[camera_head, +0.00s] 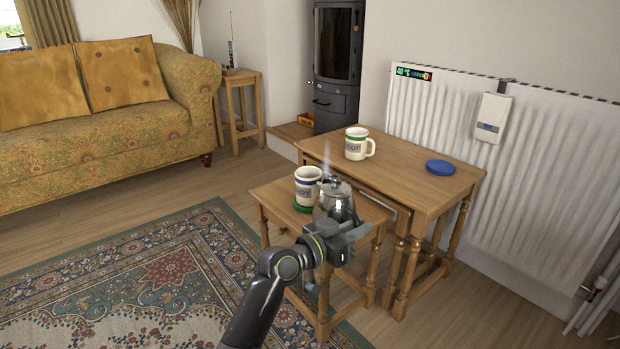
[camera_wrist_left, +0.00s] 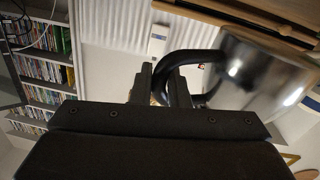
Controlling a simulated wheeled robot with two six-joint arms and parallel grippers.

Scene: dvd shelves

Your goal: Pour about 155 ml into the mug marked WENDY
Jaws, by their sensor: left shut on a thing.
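A white mug (camera_head: 307,187) with a blue rim stands upright on a green coaster (camera_head: 302,208) on the lower table. Its dark label shows only the end letters, like "NDY"; the rest is turned away. My left gripper (camera_head: 348,238) is shut on the black handle (camera_wrist_left: 207,56) of a shiny metal pot (camera_head: 333,204). The pot also shows in the left wrist view (camera_wrist_left: 262,75). It looks about upright, just right of the mug, with faint steam above. The pot's spout is not clear. Whether it touches the mug or table I cannot tell. My right gripper is not in view.
A green-rimmed mug (camera_head: 357,145), its label partly readable, stands on the taller table (camera_head: 409,176) behind. A blue coaster (camera_head: 440,167) lies there too. The lower table (camera_head: 275,197) tucks against it. A radiator (camera_head: 540,170) stands behind. Open rug (camera_head: 140,285) lies left.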

